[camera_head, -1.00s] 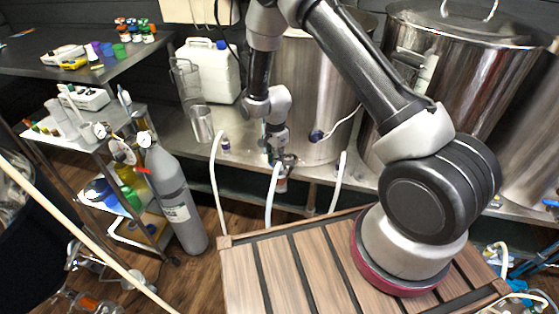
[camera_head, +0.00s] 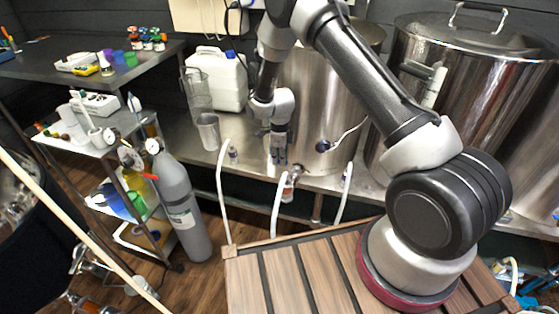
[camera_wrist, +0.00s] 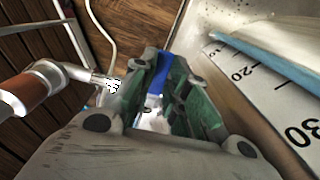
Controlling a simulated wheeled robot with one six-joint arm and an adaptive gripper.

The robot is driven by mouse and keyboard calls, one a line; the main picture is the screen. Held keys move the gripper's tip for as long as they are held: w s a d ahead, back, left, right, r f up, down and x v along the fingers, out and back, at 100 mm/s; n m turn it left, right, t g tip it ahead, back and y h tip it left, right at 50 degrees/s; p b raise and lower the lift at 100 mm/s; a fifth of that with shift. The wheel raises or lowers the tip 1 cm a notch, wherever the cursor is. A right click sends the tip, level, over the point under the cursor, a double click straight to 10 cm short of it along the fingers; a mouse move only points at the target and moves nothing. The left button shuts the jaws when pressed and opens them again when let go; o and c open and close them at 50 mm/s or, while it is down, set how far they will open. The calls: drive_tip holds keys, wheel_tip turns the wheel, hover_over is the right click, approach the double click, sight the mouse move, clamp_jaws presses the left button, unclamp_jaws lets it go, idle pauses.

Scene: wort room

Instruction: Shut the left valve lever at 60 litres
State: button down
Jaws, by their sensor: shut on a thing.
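The left kettle (camera_head: 318,95) is a tall steel vessel on the steel bench, partly hidden behind my arm. My gripper (camera_head: 278,160) points down at its front, just left of a small valve fitting (camera_head: 293,178) with a white hose below. In the wrist view my gripper (camera_wrist: 165,105) has its green-padded fingers closed around a blue lever (camera_wrist: 157,82). Most of the lever is hidden between the fingers. A scale strip (camera_wrist: 265,85) with the numbers 20 and 30 shows at right. The liquid level and the 60 mark cannot be read.
A second kettle (camera_head: 470,75) stands to the right. A measuring cup (camera_head: 208,132) and a white canister (camera_head: 217,80) stand left of my gripper. A grey gas cylinder (camera_head: 178,200) and a slatted wooden top (camera_head: 300,275) are in front. White hoses hang along the bench edge.

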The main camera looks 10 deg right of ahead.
drive_tip(key=shift+w+d+m, duration=0.1)
drive_tip(key=shift+w+m, duration=0.15)
drive_tip(key=shift+m, duration=0.15)
drive_tip(key=c, duration=1.4)
unclamp_jaws()
wheel_tip(320, 180, up, 12)
